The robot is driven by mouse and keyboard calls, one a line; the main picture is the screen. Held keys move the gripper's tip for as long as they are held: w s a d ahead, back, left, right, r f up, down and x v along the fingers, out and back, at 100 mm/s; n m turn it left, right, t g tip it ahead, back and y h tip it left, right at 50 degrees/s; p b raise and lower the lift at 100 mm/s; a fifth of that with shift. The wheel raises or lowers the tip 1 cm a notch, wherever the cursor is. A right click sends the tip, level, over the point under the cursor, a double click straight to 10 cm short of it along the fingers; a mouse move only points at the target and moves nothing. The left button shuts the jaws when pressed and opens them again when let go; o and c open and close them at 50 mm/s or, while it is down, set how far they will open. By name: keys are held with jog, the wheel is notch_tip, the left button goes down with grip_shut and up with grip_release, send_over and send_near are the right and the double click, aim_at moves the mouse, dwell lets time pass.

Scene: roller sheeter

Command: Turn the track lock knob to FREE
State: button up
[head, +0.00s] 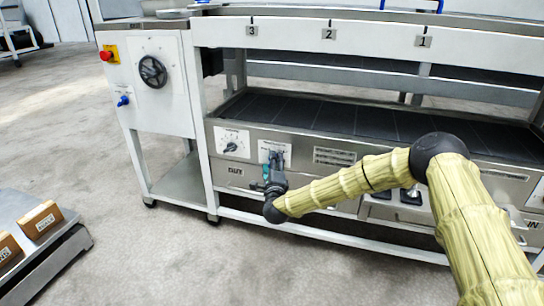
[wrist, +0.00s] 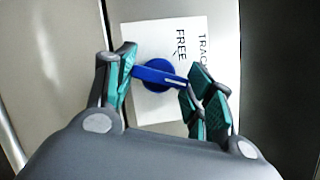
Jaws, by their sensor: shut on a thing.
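The track lock knob (wrist: 158,74) is blue with a long bar handle. It sits on a white label plate (wrist: 150,108) that reads TRACK and FREE in the wrist view. The bar lies nearly level in that view, tilted slightly down to the right, with the FREE lettering above it. My gripper (wrist: 160,88) is shut on the knob, one teal-padded finger at each end of the bar. In the head view my gripper (head: 274,167) is at the white plate (head: 284,146) on the machine's front panel and hides the knob.
A dial (head: 231,146) sits left of the plate. The left cabinet carries a handwheel (head: 152,71), a red button (head: 105,55) and another blue knob (head: 123,101). A low cart (head: 60,250) with boxes stands at the lower left. The floor between is clear.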

jog(key=shift+r+n+g+h+p, duration=0.2)
jog(key=shift+n+g+p, duration=0.6)
jog(key=shift+n+p, duration=1.5)
jog(key=shift+n+g+h+p, duration=0.35)
jog(key=shift+n+g+p, duration=0.45)
jog(key=shift+n+p, duration=1.5)
jog(key=shift+r+n+g+h+p, duration=0.2)
jog(key=shift+n+g+p, duration=0.85)
jog(key=shift+p, duration=2.2)
jog(key=shift+f+n+t, duration=0.15)
jog(key=shift+n+t, duration=0.1)
jog(key=shift+n, duration=0.1)
jog(key=o, duration=1)
jog(key=v, duration=1.2)
